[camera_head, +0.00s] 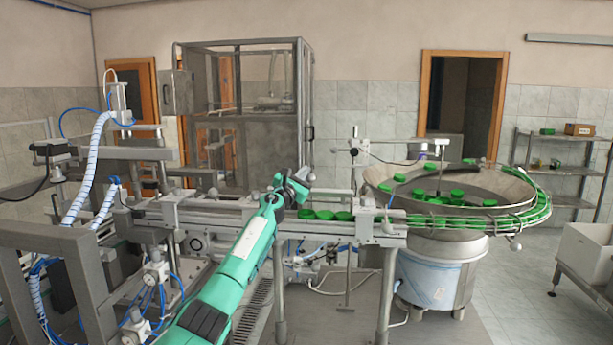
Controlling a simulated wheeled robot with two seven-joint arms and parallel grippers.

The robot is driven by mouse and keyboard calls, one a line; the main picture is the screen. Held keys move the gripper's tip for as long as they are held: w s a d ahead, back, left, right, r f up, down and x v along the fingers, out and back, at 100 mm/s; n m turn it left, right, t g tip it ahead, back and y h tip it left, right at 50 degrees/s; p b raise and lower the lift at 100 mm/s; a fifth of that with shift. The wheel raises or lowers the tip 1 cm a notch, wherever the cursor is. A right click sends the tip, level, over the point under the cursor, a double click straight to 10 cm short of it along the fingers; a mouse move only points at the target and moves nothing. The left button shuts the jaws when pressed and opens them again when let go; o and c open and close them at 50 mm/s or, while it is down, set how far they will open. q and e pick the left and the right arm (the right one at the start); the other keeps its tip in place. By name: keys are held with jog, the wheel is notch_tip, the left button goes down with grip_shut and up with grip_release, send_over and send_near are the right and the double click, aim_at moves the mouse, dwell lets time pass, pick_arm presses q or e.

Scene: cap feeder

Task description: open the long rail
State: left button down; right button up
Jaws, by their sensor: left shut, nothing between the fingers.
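A long metal rail assembly (240,204) runs across the middle of the view, from the machine at the left to the bowl feeder at the right. I cannot tell which bar of it is the long rail, nor whether that is open or shut. My green left arm rises from the bottom, and its left gripper (303,175) is at the rail's height in the picture, left of several green caps (328,214) on the track. The gripper looks small and shut, with nothing seen in it. It hides part of the rail; contact cannot be told. My right gripper is out of view.
The bowl feeder (440,247) holds green caps, with a curved guide full of caps around its right side. A post with a crossbar (354,152) stands behind the track. Hoses and frames crowd the left. A white bin (586,250) stands at the right; floor is clear before it.

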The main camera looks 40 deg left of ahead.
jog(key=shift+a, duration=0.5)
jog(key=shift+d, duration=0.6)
pick_arm(q)
jog(key=shift+a+r, duration=0.1)
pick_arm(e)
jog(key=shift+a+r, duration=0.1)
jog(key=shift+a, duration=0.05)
